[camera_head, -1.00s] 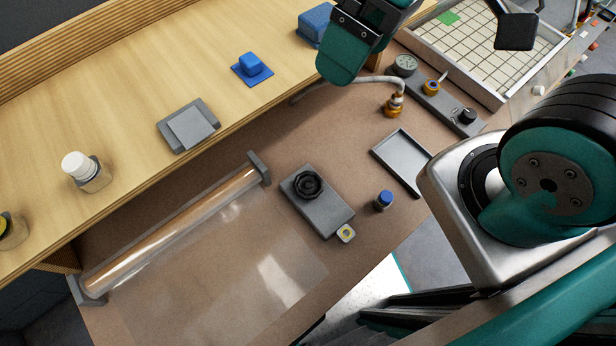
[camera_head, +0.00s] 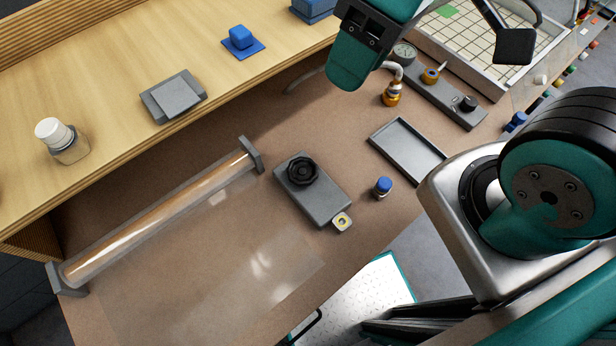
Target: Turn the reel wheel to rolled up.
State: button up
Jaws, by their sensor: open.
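The reel wheel appears to be the black lobed knob (camera_head: 303,171) on a grey block (camera_head: 325,205), which lies on the brown bench. To its left, the film reel (camera_head: 165,212) lies slanted between two grey end brackets. A clear film sheet (camera_head: 225,270) is spread on the bench in front of the reel.
A small blue-capped bottle (camera_head: 382,187) and a grey tray (camera_head: 408,150) lie right of the knob. A brass valve (camera_head: 392,94) with a hose and a gauge panel (camera_head: 437,86) stand behind. A wooden shelf (camera_head: 110,75) runs along the back left.

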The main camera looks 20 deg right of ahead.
aim_at(302, 171)
jog(key=k, duration=0.9)
jog(key=u, duration=1.15)
jog(key=i, duration=0.5)
jog(key=z, duration=0.6)
